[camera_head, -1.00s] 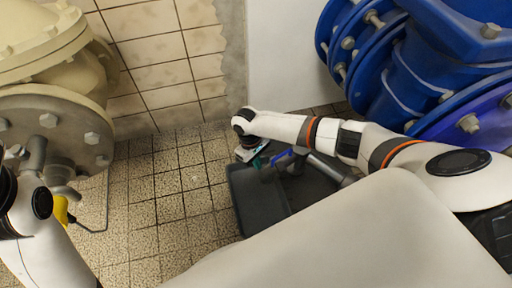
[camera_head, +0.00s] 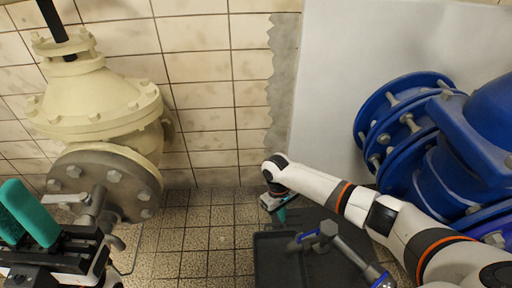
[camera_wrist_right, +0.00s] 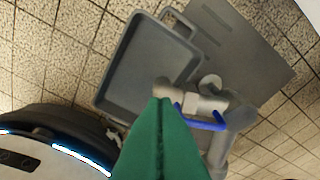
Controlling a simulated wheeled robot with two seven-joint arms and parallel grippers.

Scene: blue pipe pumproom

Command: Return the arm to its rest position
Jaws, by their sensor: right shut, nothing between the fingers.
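My right gripper (camera_head: 278,212) hangs at the end of the white right arm, left of the blue pipe in the head view. Its green fingers are together and empty; they fill the lower middle of the right wrist view (camera_wrist_right: 162,105). In that view they overlap the grey pipe fitting with the blue handle (camera_wrist_right: 205,124); I cannot tell if they touch it. My left gripper (camera_head: 22,218) is at the lower left edge of the head view, teal fingers up, in front of the cream valve.
A dark grey tray (camera_head: 270,262) lies below my right gripper, beside a flat grey plate (camera_wrist_right: 245,50). The large blue flanged pipe (camera_head: 440,165) stands at right, the cream valve (camera_head: 95,100) at left.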

